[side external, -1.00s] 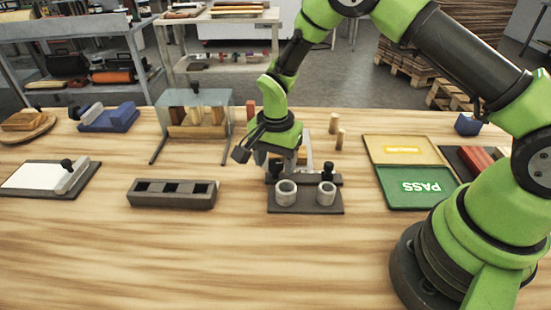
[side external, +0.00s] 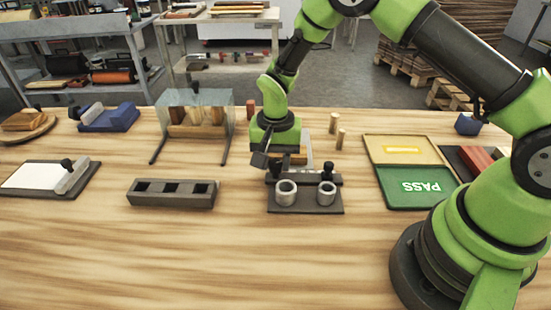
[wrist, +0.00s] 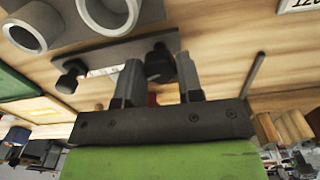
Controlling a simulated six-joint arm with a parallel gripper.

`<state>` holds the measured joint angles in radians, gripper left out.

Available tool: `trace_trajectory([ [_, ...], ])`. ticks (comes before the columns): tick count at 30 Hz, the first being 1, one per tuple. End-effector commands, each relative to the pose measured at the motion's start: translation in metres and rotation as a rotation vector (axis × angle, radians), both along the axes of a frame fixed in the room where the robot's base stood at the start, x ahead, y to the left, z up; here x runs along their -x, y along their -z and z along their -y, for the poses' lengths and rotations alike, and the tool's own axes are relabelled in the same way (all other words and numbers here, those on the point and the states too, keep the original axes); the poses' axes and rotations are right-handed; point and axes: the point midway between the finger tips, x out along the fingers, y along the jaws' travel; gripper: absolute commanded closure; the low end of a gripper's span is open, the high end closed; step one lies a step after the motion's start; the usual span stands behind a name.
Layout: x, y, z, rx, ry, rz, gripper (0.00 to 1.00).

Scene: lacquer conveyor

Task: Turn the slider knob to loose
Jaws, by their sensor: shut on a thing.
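A dark fixture plate (side external: 308,208) with two pale grey rings (side external: 286,193) lies mid-table. A bar behind the rings carries two black knobs; the right one (side external: 328,170) stands free. My gripper (side external: 276,166) is down at the left knob, which is largely hidden in the side view. In the wrist view my gripper's fingers (wrist: 160,80) stand on either side of this slider knob (wrist: 160,62), shut on it. The other knob (wrist: 72,76) is apart from the fingers. I cannot read any loose marking or the knob's angle.
A dark block with square holes (side external: 172,203) and a white board (side external: 35,176) lie left. A clear cover (side external: 195,98) over wooden blocks stands behind. The table front is clear.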

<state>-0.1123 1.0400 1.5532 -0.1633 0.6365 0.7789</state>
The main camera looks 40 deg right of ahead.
Motion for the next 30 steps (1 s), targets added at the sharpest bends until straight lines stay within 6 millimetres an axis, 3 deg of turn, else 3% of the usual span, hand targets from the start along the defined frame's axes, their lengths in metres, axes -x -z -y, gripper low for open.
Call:
trace_trajectory([
  [30,-0.0005,-0.0010,0.0001,0.000,-0.950,0.002,0.90],
])
